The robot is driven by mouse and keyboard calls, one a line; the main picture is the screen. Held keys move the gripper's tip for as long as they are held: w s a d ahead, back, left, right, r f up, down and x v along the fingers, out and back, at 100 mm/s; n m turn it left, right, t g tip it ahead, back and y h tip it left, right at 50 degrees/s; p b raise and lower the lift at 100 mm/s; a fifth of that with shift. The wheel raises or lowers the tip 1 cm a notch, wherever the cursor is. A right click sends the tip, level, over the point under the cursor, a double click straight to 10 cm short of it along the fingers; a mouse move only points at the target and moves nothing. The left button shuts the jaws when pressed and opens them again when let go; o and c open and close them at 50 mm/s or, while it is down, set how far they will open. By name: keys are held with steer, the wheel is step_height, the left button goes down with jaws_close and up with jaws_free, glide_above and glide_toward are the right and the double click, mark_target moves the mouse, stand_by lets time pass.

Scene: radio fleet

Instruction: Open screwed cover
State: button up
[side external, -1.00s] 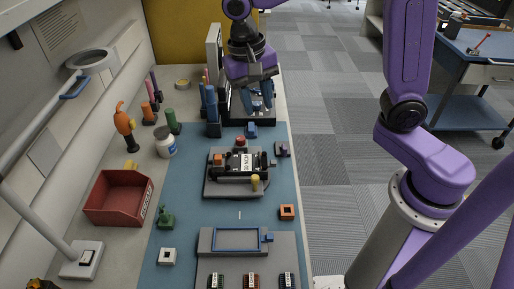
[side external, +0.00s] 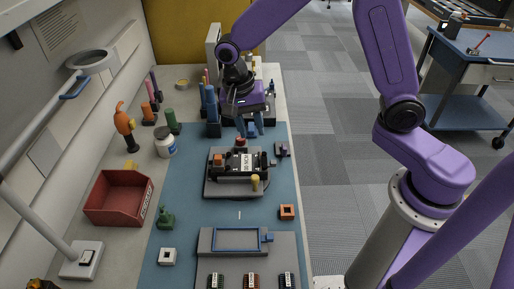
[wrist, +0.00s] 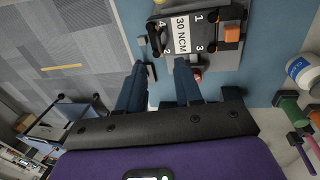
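A black device with a white "30 NCM" label (side external: 243,164) sits in a grey fixture (side external: 212,189) on the blue mat. In the wrist view the label (wrist: 181,35) is near the top, with the numbers 1 to 4 around it on the black cover. A red knob (side external: 240,142) stands at the fixture's far side; in the wrist view a red part (wrist: 197,74) shows beside the right finger. My gripper (side external: 250,131) is above the mat just beyond the fixture. Its blue fingers (wrist: 160,78) are apart with nothing between them. Individual screws are too small to make out.
A red bin (side external: 118,210), a white bottle (side external: 165,148) and several upright tool handles (side external: 211,112) stand left of the fixture. A grey tray (side external: 208,243) lies in front. Small blocks, including an orange one (side external: 287,212), lie on the right of the mat.

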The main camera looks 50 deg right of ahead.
mark_target(259, 154)
steer(key=f, duration=0.5)
steer(key=s+d+f, duration=0.1)
steer(key=f, duration=0.1)
steer(key=shift+f, duration=0.35)
jaws_close()
steer(key=shift+d, duration=0.1)
stand_by(1.0)
